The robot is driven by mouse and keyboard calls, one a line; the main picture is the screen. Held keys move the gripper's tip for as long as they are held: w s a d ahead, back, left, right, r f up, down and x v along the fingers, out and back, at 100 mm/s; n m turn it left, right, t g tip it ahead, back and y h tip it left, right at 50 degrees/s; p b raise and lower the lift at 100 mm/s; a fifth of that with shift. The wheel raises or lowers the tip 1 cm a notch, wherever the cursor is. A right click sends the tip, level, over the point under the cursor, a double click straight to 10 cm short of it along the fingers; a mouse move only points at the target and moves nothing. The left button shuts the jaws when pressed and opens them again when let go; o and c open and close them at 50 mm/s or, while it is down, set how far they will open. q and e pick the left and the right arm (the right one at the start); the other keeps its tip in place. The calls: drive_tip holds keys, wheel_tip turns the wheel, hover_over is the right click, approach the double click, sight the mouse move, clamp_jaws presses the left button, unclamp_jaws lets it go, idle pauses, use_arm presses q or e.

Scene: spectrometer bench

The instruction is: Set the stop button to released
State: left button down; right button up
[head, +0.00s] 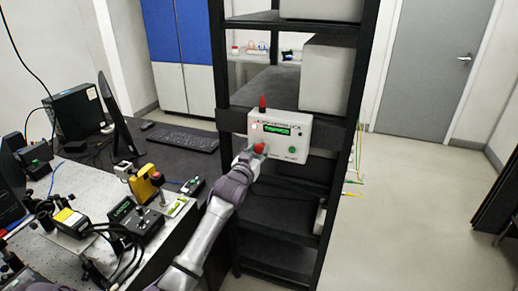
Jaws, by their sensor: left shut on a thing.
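A pale grey control box (312,125) is fixed to the front of the black rack. It has a lit green display (277,129) that seems to read "TRIPPED", a red lamp (262,103) on top and a green button (292,150) at lower right. The red stop button (259,147) is at its lower left. My left gripper (256,153) is at the stop button, shut on it, and hides part of it. Whether the button is pressed in or out cannot be told. My right gripper is out of view.
The black rack (367,60) has open shelves with grey boxes (328,75). An optical bench (60,185) with instruments and cables stands at left, near a keyboard (183,138) and monitor (117,118).

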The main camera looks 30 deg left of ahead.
use_arm(q)
drive_tip(key=c, duration=1.1)
unclamp_jaws()
drive_tip(key=shift+f, duration=0.15)
drive_tip(key=o, duration=0.4)
drive_tip(key=shift+s, duration=0.15)
drive_tip(key=v, duration=1.2)
